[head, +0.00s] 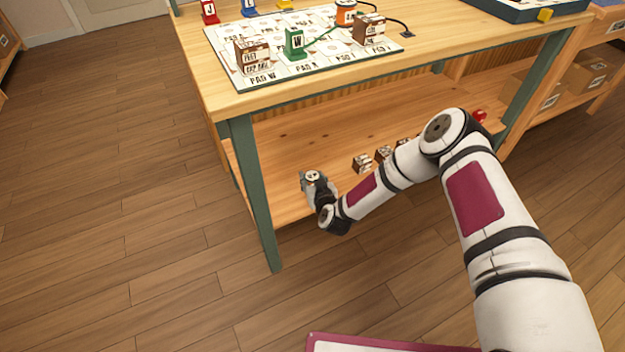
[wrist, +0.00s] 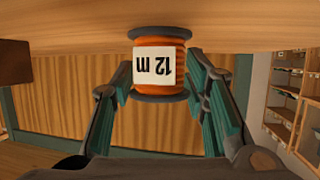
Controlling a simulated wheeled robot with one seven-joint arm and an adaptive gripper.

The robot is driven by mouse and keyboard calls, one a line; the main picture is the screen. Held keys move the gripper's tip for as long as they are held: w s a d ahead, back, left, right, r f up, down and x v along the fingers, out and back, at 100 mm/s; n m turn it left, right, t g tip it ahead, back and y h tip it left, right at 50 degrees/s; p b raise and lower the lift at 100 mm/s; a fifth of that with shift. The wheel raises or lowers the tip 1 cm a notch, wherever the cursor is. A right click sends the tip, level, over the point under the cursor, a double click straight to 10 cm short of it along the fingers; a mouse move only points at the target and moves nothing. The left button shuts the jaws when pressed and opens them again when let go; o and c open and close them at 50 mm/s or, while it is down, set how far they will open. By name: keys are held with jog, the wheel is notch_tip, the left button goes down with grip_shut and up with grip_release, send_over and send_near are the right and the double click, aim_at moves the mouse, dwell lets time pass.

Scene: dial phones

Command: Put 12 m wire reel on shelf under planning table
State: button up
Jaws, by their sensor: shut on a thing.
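The 12 m wire reel (wrist: 160,68) is orange with dark flanges and a white label, which reads upside down in the wrist view. My gripper (wrist: 163,95) is shut on it, one finger on each side. One flange is at the wooden surface (wrist: 75,38) along the top of that view; I cannot tell whether they touch. In the head view my gripper (head: 314,182) is low, at the front left of the shelf (head: 290,140) under the planning table (head: 220,85). The reel is mostly hidden by the gripper there.
Several small brown boxes (head: 362,163) stand on the shelf right of my gripper, with a red item (head: 479,116) farther right. The shelf's left part looks clear. A green table leg (head: 252,190) stands left of my gripper. A pad board (head: 300,65) covers part of the tabletop.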

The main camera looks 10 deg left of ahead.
jog(key=shift+f, duration=0.2)
jog(key=o, duration=1.3)
jog(key=shift+r, duration=0.2)
jog(key=p+v, duration=0.4)
jog(key=v, duration=0.8)
jog(key=shift+r, duration=0.1)
